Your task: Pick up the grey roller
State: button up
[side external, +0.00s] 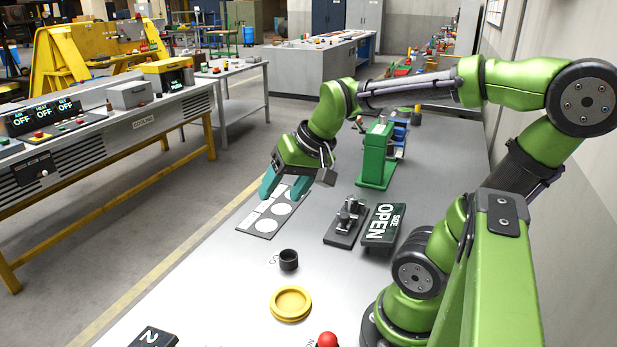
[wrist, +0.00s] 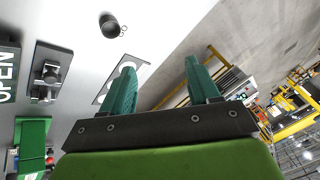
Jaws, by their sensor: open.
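My gripper (side external: 283,193) is open and empty, its two teal fingers apart above a dark plate with white shapes (side external: 262,229). In the wrist view my gripper (wrist: 160,64) has nothing between its fingers, and the plate (wrist: 103,97) is partly hidden behind one finger. I cannot clearly make out a grey roller. A small dark, hollow cylinder (side external: 288,260) stands upright on the grey bench, nearer the camera than my gripper. This cylinder (wrist: 109,25) also shows at the top of the wrist view, apart from the fingers.
A fixture with metal parts (side external: 346,222) and an OPEN sign (side external: 383,226) sit right of the plate. A green press (side external: 377,156) stands behind. A yellow dish (side external: 291,304) and a red knob (side external: 327,340) are at the front. The bench around the cylinder is clear.

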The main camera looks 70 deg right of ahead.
jog(key=w+d+m+g+h, duration=0.1)
jog(key=d+m+g, duration=0.1)
jog(key=d+m, duration=0.75)
jog(key=m+g, duration=0.4)
jog(key=m, duration=0.7)
send_over(354, 197)
notch_tip(354, 197, down, 3)
jog(key=r+m, duration=0.2)
jog(key=m, duration=0.2)
jog(key=f, duration=1.1)
jog(key=shift+s+d+f, duration=0.15)
jog(key=shift+s+f, duration=0.15)
jog(key=shift+w+f, duration=0.15)
jog(key=shift+f, duration=1.2)
jog(key=shift+w+f, duration=0.15)
jog(key=shift+f, duration=1.15)
grip_shut()
